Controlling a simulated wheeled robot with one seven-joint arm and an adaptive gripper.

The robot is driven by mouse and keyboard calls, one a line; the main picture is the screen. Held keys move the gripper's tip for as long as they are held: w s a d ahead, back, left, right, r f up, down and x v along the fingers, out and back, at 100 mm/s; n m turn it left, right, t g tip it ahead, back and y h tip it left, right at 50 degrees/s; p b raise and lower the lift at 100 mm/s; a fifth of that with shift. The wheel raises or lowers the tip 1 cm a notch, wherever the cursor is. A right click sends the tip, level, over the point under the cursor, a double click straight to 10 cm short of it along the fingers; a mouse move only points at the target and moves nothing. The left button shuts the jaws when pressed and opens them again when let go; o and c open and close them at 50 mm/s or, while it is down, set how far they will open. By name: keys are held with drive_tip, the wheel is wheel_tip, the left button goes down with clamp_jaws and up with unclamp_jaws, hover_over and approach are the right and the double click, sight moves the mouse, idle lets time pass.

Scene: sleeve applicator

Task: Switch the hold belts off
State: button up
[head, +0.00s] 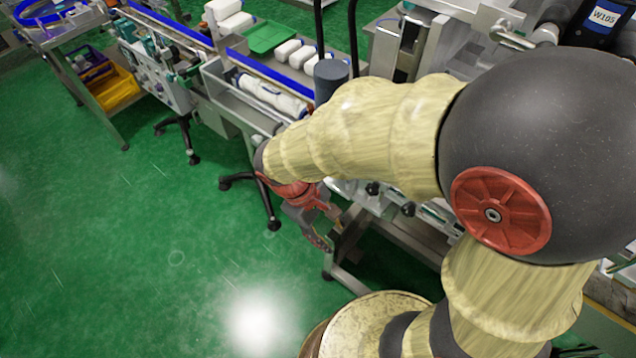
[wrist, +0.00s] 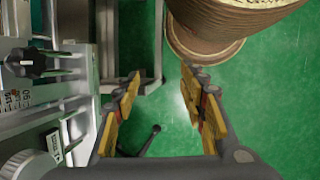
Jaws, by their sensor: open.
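My gripper (head: 322,222) is low beside the front of the machine, above the green floor. At the left of the wrist view is the machine's front panel, with a black knob (wrist: 36,63) and a grey round knob (wrist: 26,166). Both knobs are left of the fingers and apart from them. I cannot tell which control, if any, belongs to the hold belts; no label is readable. My arm hides part of the machine in the head view.
The machine's conveyor (head: 262,100) carries white bottles and runs toward the upper left. A metal leg frame (head: 350,280) is below my gripper. The green floor (head: 120,250) is clear to the left.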

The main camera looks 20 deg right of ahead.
drive_tip(key=w+d+f+n+t+h, duration=0.1)
drive_tip(key=w+f+n+t+h, duration=0.1)
drive_tip(key=w+f+n+h, duration=0.4)
drive_tip(key=w+d+f+n+t+h, duration=0.2)
drive_tip(key=f+n+h, duration=0.2)
drive_tip(key=f+n, duration=0.45)
drive_tip(key=w+a+n+t+h, duration=0.1)
drive_tip(key=w+a+n+t, duration=0.1)
drive_tip(key=w+n+t, duration=0.3)
drive_tip(key=w+a+n+t, duration=0.2)
drive_tip(key=w+a+t, duration=0.1)
drive_tip(key=w, duration=0.4)
drive_tip(key=b+x, duration=0.2)
drive_tip(key=x, duration=0.5)
drive_tip(key=shift+d+f+b, duration=0.4)
drive_tip(key=c, duration=0.3)
clamp_jaws()
